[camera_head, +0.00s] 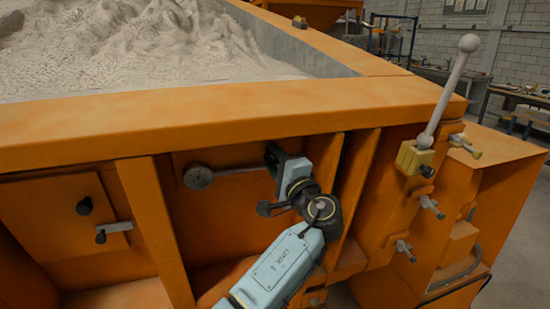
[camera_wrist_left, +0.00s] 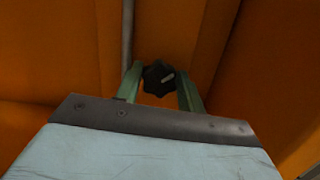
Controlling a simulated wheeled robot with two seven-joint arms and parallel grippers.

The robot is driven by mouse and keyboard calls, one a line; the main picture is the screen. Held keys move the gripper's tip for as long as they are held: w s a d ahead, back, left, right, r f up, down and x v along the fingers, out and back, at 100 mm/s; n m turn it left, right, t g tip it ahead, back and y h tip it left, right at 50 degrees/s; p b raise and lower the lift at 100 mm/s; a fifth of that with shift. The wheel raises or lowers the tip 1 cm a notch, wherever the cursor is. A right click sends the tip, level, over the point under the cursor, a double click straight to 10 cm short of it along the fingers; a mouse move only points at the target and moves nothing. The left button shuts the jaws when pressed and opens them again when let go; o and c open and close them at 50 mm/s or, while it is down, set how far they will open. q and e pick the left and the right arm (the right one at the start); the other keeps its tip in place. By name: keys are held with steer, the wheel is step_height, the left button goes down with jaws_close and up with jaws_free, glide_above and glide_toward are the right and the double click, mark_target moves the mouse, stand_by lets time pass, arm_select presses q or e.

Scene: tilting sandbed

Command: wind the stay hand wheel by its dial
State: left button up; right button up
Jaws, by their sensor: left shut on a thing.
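The stay hand wheel (camera_wrist_left: 158,78) is a small dark lobed knob with a pale mark, seen in the left wrist view against the orange panel. The green fingers of my left gripper (camera_wrist_left: 159,72) stand on either side of it, shut on it. In the head view my left gripper (camera_head: 275,158) reaches into the recess below the orange rim, and hides most of the wheel. My right gripper is out of view.
The sandbed's orange rim (camera_head: 220,119) overhangs the recess. Upright orange ribs stand on both sides of my left arm. At right is a lever with a pale ball (camera_head: 469,43) on a yellow block (camera_head: 414,157). A latch (camera_head: 115,228) sits on the left panel.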

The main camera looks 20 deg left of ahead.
arm_select(q)
steer(key=shift+m+t+p, duration=0.3)
steer(key=shift+m+p, duration=0.35)
steer(key=shift+m, duration=1.65)
steer(key=o, duration=1)
steer(key=shift+c, duration=0.2)
